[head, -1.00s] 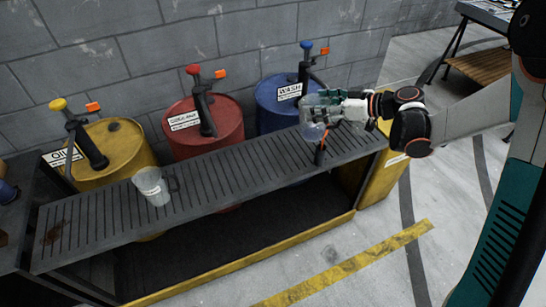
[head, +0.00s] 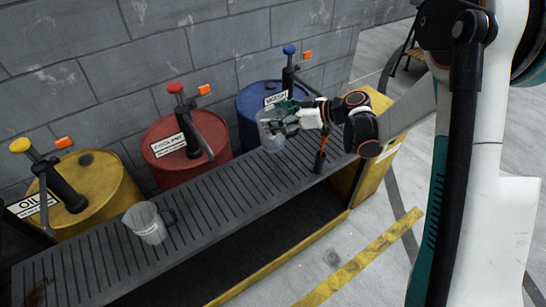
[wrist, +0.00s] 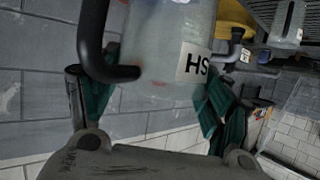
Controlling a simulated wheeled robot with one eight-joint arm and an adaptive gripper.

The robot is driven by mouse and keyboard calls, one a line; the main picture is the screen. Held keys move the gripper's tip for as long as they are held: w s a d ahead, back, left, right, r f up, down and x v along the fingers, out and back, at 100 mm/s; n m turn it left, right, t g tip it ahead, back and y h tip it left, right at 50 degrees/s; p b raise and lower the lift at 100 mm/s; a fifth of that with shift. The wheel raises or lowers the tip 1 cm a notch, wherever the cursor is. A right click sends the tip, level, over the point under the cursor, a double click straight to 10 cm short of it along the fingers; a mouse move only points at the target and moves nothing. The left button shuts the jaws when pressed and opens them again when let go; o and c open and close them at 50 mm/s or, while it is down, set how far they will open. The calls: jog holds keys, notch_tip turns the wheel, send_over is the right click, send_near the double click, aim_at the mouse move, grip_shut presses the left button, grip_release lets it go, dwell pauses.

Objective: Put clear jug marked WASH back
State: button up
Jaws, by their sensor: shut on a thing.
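The clear jug (head: 270,132) is in my gripper (head: 284,122), in front of the blue drum at the right end of the slatted bench. In the wrist view the jug (wrist: 170,45) fills the top middle, with a black handle and a label whose visible letters are "HS". The green fingers of my gripper (wrist: 160,95) are on both sides of it. My gripper is shut on the jug. I cannot tell whether the jug's base touches the slats. The blue drum (head: 246,115) carries a WASH label and a pump with a blue knob.
Another clear jug (head: 148,226) stands on the bench (head: 205,200) towards the left. A yellow OIL drum (head: 95,190) and a red COOLANT drum (head: 165,165) with pumps stand behind it. A small orange-topped post (head: 321,150) rises near my gripper. The slats between the jugs are clear.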

notch_tip(320, 180, down, 15)
jog(key=b, duration=0.5)
jog(key=shift+r, duration=0.15)
jog(key=o, duration=1.5)
jog(key=p+v, duration=0.2)
jog(key=v, duration=0.5)
jog(key=shift+s+d+r+p, duration=0.1)
jog(key=shift+d+p, duration=0.15)
jog(key=shift+p, duration=0.05)
